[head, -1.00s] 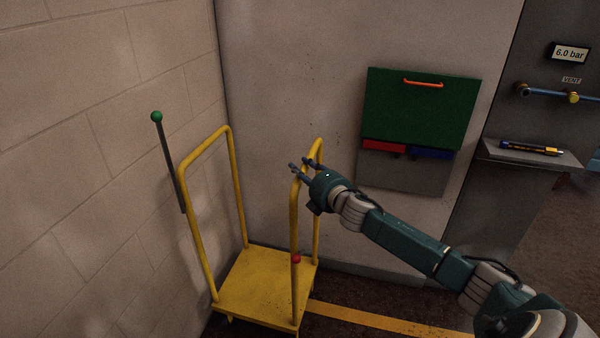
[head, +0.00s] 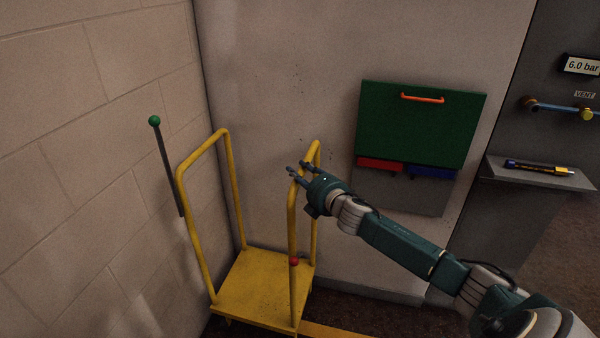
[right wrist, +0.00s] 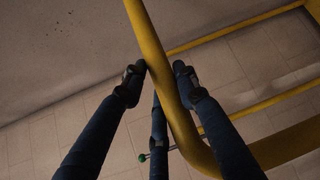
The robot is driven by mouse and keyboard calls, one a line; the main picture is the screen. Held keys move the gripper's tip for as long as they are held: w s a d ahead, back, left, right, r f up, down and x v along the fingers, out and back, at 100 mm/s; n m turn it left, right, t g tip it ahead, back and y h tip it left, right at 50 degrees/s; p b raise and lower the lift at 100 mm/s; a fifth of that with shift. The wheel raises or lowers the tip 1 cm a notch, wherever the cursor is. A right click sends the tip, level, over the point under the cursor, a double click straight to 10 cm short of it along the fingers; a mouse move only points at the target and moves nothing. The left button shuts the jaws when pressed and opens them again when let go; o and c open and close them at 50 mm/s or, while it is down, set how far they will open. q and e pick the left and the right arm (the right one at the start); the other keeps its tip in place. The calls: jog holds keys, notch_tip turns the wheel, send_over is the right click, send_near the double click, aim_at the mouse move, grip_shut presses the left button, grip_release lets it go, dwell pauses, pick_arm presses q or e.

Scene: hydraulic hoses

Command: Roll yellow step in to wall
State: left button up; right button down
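The yellow step (head: 262,288) stands near the corner of the block wall at left and the pale wall behind. It has a flat yellow deck and a tall hoop rail on each side. My right gripper (head: 298,172) is at the upper part of its right rail (head: 292,225). In the right wrist view, the yellow rail (right wrist: 160,65) passes between the fingers (right wrist: 158,78), which look closed against it. A thin rod with a green ball (head: 154,121) rises beside the left rail, and a red ball (head: 294,262) sits low on the right rail. My left gripper is out of view.
A green panel (head: 420,125) with an orange handle hangs on the pale wall (head: 290,60), above red and blue pieces. A shelf (head: 540,174) with a yellow and dark tool is at right. A yellow floor stripe (head: 340,331) runs beside the step.

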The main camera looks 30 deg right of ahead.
jog(key=c, duration=1.5)
grip_release()
jog(key=shift+d+r, duration=0.15)
jog(key=shift+d, duration=0.05)
jog(key=shift+o, duration=1)
jog(key=shift+w+f, duration=0.15)
jog(key=shift+f, duration=0.05)
jog(key=shift+s+a, duration=0.1)
jog(key=shift+s, duration=0.55)
jog(key=s+r, duration=0.1)
jog(key=s, duration=0.9)
jog(key=shift+s+a+r, duration=0.25)
jog(key=shift+a+r, duration=0.1)
jog(key=shift+a, duration=0.05)
